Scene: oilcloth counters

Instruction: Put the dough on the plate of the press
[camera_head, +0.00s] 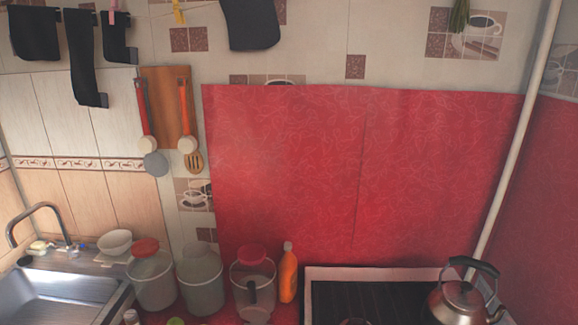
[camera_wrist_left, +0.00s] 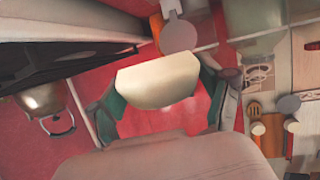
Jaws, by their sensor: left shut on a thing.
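In the left wrist view, a cream-coloured, smooth, rounded lump, the dough (camera_wrist_left: 157,78), sits between the fingers of my left gripper (camera_wrist_left: 162,92). The dark fingers with green pads are on either side of it, and the gripper is shut on it. Part of the dough's outline is hidden by its own bulk and the angle. The dough and my left gripper do not show in the head view. My right gripper is in neither view. I cannot make out the press or its plate in either view.
A dark stove (camera_head: 385,300) with a kettle (camera_head: 462,298) stands at the lower right. An orange bottle (camera_head: 288,275) and clear containers (camera_head: 201,282) stand left of it. A sink (camera_head: 60,298) is at far left. The red wall (camera_head: 290,170) is close behind.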

